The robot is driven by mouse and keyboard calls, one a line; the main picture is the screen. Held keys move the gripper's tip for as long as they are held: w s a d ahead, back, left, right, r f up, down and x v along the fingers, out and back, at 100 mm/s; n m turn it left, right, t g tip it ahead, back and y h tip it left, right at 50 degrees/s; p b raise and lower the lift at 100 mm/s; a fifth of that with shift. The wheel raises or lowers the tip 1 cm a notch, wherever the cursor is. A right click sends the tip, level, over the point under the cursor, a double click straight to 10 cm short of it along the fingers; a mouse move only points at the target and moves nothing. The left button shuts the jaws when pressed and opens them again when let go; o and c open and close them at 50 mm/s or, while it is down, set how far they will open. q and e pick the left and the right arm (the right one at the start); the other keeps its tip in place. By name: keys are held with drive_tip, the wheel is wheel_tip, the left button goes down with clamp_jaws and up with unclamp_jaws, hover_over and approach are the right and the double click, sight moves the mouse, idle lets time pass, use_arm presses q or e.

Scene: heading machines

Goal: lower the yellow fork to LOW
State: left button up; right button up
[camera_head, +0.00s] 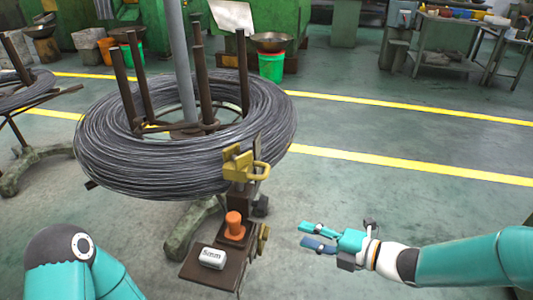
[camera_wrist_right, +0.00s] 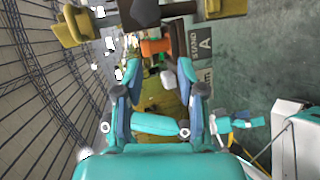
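The yellow fork (camera_head: 246,165) sits on a dark upright post against the front of the wire coil. It shows at the top left of the right wrist view (camera_wrist_right: 72,27). No LOW mark is readable. My right gripper (camera_head: 304,235) is open and empty, right of the post and below the fork, apart from both. Its two fingers stand spread in the wrist view (camera_wrist_right: 160,72). My left arm is at the bottom left of the head view, its gripper outside that picture. A small teal part at the wrist view's right may be my left gripper; I cannot tell.
The wire coil (camera_head: 130,165) hangs on a stand with upright bars. An orange knob (camera_head: 235,226) and a white labelled box (camera_head: 212,258) are on a brown base (camera_head: 222,277) under the fork. Open floor lies right of the post, with yellow lines behind.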

drive_tip(key=n+t+p, duration=0.1)
drive_tip(key=p, duration=0.4)
approach(266, 170)
use_arm(q)
wheel_tip(266, 170, up, 7)
drive_tip(key=shift+b, duration=0.3)
use_arm(e)
drive_tip(key=x, duration=1)
drive_tip(key=shift+f, duration=0.4)
clamp_jaws()
drive_tip(key=shift+f, duration=0.1)
